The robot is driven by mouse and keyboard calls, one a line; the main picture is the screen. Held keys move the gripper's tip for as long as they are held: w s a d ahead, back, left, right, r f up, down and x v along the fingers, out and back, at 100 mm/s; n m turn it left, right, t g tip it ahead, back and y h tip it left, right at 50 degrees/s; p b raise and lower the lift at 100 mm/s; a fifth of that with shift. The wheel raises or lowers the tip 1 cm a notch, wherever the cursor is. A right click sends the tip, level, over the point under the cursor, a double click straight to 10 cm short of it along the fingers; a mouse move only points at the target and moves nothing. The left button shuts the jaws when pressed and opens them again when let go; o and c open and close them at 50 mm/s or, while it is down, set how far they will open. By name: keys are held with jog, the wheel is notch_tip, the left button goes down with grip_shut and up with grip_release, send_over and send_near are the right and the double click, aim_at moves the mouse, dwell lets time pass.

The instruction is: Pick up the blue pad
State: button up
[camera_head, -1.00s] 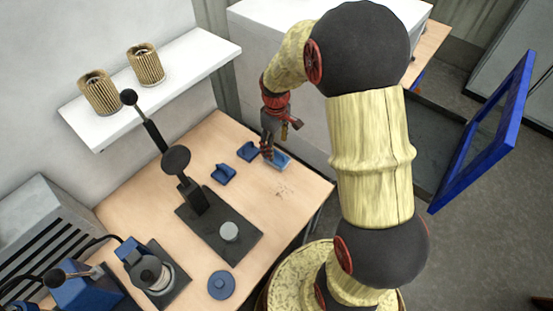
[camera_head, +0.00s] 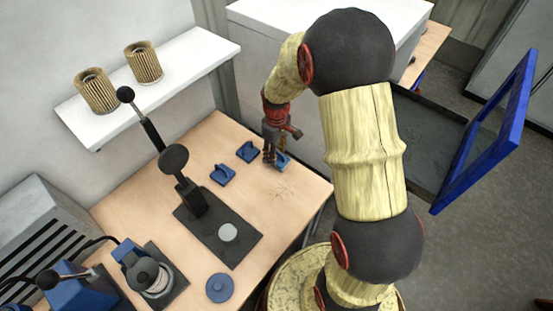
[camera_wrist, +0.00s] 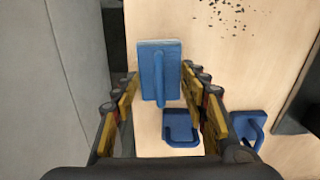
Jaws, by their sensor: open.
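The blue pad (camera_head: 283,162) lies on the wooden table near its back right edge, partly hidden by my gripper in the head view. In the wrist view the blue pad (camera_wrist: 150,60) is a rectangle with a raised bar along its middle and a pale edge at its far side. My gripper (camera_head: 270,159) is open over it. In the wrist view the fingers of my gripper (camera_wrist: 160,88) are on either side of the pad's bar, apart from it. Whether the fingertips reach down to bar height cannot be told.
Two blue holders, one nearer (camera_head: 248,151) and one farther left (camera_head: 222,175), stand beside the pad. A black lever press (camera_head: 190,195), a blue disc (camera_head: 220,288) and a clamp device (camera_head: 150,270) share the table. Two pleated filters (camera_head: 143,62) stand on the white shelf (camera_head: 190,65).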

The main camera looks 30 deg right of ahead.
jog(key=shift+s, duration=0.1)
jog(key=c, duration=1)
jog(key=shift+f, duration=0.1)
grip_shut()
